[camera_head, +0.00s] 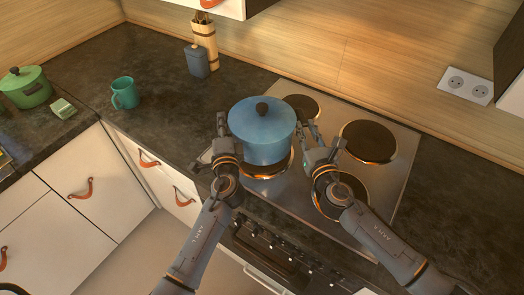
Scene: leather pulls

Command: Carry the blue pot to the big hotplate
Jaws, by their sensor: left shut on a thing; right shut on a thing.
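The blue pot (262,142) with its lid and dark knob is upright at the left part of the steel stove top. It is over the front left hotplate (268,172), whose front edge shows below it; I cannot tell whether it touches. My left gripper (221,128) is shut on the pot's left side. My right gripper (312,132) is shut on its right side. The handles are hardly visible. The back right hotplate (368,141) looks large and is bare. The front right hotplate (342,187) is partly behind my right arm.
The small back left hotplate (303,106) is bare, close behind the pot. A teal mug (125,93), a green pot (26,88), a dark blue container (196,61) and a wooden utensil holder (205,42) stand on the dark counter (160,125). A wooden wall bounds the back.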

